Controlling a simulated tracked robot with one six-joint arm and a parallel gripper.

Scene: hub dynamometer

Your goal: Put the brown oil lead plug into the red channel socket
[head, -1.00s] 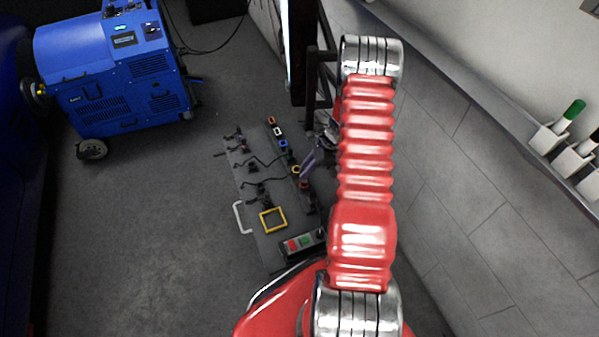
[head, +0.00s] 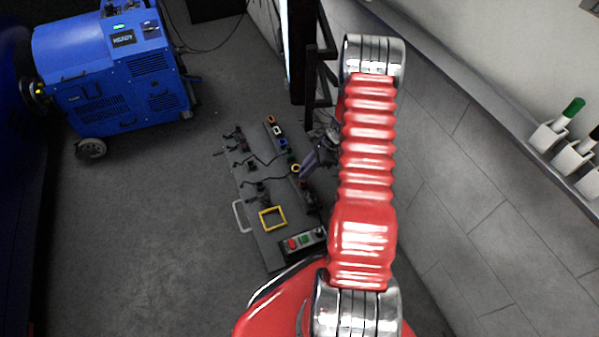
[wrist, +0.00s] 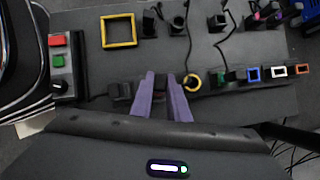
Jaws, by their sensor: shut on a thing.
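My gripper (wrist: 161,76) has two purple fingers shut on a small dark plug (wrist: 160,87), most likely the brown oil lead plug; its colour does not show. The fingers point down at the socket row, just left of the yellow ring (wrist: 192,82) in the wrist view. In the head view my gripper (head: 306,170) is over the near part of the same row. The red socket (head: 302,184) shows as a small red patch close by the fingertips. In the wrist view the fingers hide it. I cannot tell whether the plug is in it.
Blue (wrist: 253,75), white (wrist: 278,72) and orange (wrist: 303,69) sockets continue the row. Several black plugs with leads (wrist: 178,25) stand opposite. A yellow frame (head: 272,219) and a button box (head: 304,241) are on the board. A blue machine (head: 112,70) stands on the floor.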

